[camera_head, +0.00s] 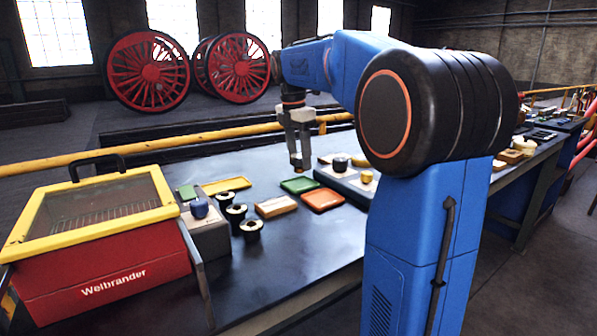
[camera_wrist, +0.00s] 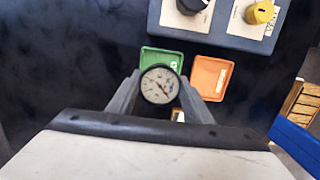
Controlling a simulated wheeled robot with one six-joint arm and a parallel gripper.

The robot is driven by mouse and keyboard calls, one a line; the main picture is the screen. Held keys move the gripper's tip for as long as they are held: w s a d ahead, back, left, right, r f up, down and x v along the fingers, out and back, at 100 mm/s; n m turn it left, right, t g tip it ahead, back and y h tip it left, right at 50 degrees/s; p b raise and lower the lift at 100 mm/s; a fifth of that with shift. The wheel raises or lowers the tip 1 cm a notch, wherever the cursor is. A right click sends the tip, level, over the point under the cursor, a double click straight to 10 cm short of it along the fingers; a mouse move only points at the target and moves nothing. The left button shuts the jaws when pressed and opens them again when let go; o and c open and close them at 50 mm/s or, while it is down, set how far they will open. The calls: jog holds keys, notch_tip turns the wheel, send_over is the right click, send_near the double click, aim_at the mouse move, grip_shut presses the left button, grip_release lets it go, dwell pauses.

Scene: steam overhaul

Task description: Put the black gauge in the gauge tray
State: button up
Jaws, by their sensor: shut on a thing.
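The black gauge (camera_wrist: 160,85), a round dial with a white face and dark rim, sits between the fingertips of my gripper (camera_wrist: 160,92) in the wrist view. My gripper is shut on it. In the head view my gripper (camera_head: 298,155) points down above the bench, and the gauge is too small to make out clearly. A green tray (camera_wrist: 146,56) and an orange tray (camera_wrist: 222,76) lie beyond the gauge in the wrist view. In the head view the green tray (camera_head: 299,185) and orange tray (camera_head: 322,200) lie side by side. Their labels are too small to read, so I cannot tell which is the gauge tray.
A grey panel (camera_head: 345,180) with a black knob (camera_wrist: 193,4) and a yellow knob (camera_wrist: 261,11) stands beside the trays. Left are several dark cups (camera_head: 236,213), a brown tray (camera_head: 275,206), a yellow tray (camera_head: 226,185) and a red box (camera_head: 105,270). A yellow rail (camera_head: 120,150) runs behind.

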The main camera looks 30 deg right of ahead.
aim_at(300, 169)
jog(key=shift+f, duration=2.05)
jog(key=shift+f, duration=0.15)
jog(key=o, duration=1.2)
jog(key=r, duration=0.4)
jog(key=a+r, duration=0.1)
jog(key=r, duration=0.7)
jog(key=shift+a+r, duration=0.1)
jog(key=shift+a, duration=0.1)
